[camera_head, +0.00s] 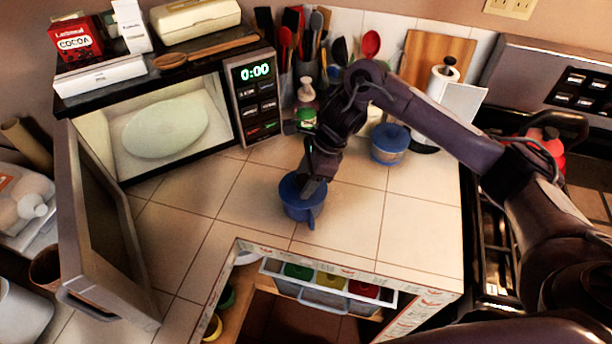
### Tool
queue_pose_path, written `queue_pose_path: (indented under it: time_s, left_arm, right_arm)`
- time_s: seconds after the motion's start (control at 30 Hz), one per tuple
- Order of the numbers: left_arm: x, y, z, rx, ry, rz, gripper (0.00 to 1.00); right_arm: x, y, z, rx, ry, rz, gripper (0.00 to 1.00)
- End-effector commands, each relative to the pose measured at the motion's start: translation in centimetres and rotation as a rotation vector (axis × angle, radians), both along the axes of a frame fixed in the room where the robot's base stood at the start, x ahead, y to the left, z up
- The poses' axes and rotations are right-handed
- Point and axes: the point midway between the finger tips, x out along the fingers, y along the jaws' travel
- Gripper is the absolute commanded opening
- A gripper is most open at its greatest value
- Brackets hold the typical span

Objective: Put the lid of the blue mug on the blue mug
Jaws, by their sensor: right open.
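The blue mug (296,208) stands upright on the tiled counter, near the inner corner of its front edge, with its handle toward the front. My right gripper (314,187) reaches down from above, its fingertips right at the mug's top. The jaws are open. The gripper covers part of the mug's top, and I cannot tell whether the lid sits on it or whether the fingers touch it. My left gripper is not in view.
A blue-topped container (390,146) stands farther back on the counter. The microwave (167,125) is open, its door (100,220) swung out at left. A soap bottle (306,104) and a paper towel holder (438,85) stand behind. Counter tiles around the mug are clear.

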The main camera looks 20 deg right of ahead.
Motion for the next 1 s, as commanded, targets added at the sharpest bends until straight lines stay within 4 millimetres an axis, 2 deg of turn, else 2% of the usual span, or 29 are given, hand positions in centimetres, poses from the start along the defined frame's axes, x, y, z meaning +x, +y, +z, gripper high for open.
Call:
queue_pose_path:
  time_s: [0.2, 0.27, 0.7, 1.0]
  left_arm:
    - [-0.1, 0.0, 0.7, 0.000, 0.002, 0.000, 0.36]
    - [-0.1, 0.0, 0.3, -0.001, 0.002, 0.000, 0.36]
    - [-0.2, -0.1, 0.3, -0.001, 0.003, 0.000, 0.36]
    - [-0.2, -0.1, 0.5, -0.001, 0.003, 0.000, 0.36]
  right_arm:
    - [0.0, 0.0, 0.6, 0.000, 0.000, 0.000, 0.54]
    - [0.1, -0.4, 1.1, -0.002, -0.006, -0.001, 0.54]
    - [-0.6, -3.5, 8.9, -0.002, -0.006, 0.000, 0.54]
    - [-0.9, -4.5, 11.3, 0.000, -0.002, -0.001, 0.54]
